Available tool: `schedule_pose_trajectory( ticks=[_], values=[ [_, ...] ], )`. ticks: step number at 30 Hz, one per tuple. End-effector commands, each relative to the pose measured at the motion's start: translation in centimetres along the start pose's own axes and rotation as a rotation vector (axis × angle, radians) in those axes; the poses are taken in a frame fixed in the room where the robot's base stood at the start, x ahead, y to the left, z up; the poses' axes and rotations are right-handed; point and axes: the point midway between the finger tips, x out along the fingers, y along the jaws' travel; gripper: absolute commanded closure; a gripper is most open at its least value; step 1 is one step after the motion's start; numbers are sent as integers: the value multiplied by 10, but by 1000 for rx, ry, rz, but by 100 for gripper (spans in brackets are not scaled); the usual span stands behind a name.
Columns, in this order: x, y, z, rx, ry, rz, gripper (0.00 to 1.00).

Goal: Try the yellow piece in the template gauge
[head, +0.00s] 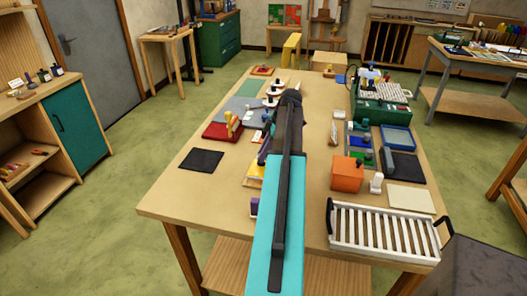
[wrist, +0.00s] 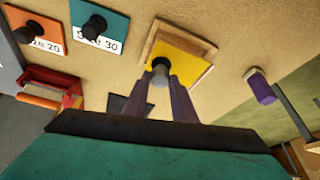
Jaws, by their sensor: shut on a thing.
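In the wrist view my gripper (wrist: 160,82) is shut on the dark grey knob of the yellow piece (wrist: 188,72), a flat yellow plate. A pale wooden frame (wrist: 150,42) shows along the plate's left and far edges and looks like the template gauge. I cannot tell whether the plate lies inside the frame or just above it. In the head view my arm covers the gripper. A yellow patch (head: 257,170) shows just left of the arm, but I cannot tell if it is the same piece.
An orange "Size 20" plate (wrist: 37,30) and a teal "Size 30" plate (wrist: 100,24), each with a black knob, lie nearby. A purple piece (wrist: 262,88) stands to the right. A white rack (head: 383,232) and orange box (head: 347,174) stand right of my arm. The table's front left is clear.

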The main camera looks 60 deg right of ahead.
Motion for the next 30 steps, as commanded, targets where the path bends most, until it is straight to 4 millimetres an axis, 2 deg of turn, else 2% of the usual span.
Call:
schedule_pose_trajectory(
  ticks=[3, 12, 30],
  values=[
    [11, 0, 4, 0, 0, 1, 96],
    [25, 0, 10, -1, 0, 1, 96],
    [26, 0, 12, 1, 0, 1, 96]
  ],
)
